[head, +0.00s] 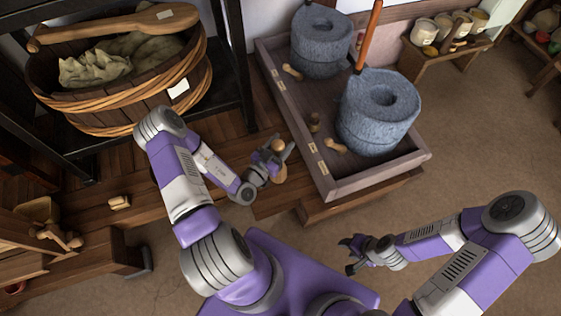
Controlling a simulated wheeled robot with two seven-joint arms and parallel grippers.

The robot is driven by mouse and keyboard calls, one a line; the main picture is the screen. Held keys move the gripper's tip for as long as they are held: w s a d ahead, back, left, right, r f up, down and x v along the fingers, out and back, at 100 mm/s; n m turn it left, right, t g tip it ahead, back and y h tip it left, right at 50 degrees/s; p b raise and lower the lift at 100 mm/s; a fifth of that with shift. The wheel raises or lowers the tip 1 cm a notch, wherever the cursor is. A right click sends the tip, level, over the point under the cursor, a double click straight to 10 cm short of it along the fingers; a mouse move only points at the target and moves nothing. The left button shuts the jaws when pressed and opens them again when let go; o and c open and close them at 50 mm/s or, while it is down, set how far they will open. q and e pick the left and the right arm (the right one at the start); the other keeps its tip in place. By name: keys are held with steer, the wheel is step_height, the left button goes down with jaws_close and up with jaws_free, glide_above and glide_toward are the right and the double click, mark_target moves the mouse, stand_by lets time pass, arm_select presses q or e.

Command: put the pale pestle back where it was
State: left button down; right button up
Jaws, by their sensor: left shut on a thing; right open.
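My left gripper (268,162) is shut on a small tan wooden piece, which looks like the pale pestle (279,175). It is held upright or nearly so, just left of the tray's front-left side; the fingers hide its middle. The wooden tray (355,183) holds two grey stone querns (372,135) (318,62). Small pestle-like pieces lie in the tray: one by the far quern (292,72), one by the near quern (335,145), and a darker upright one (314,121). Pale labels (313,147) mark the tray's left edge. My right gripper (355,255) is open and empty, low in front of the tray.
A wooden tub (100,117) with sacking and a long paddle (105,27) stands on a dark-framed shelf at left. A small wooden piece (119,202) lies on the planks below. A bench with several cups (424,32) stands at the back right. The floor at right is clear.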

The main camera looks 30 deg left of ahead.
arm_select(q)
step_height(320, 180, down, 6)
steer(key=b, duration=0.3)
steer(key=shift+f, duration=0.1)
steer(key=c, duration=0.9)
jaws_free()
steer(key=shift+f, duration=0.15)
steer(key=o, duration=0.5)
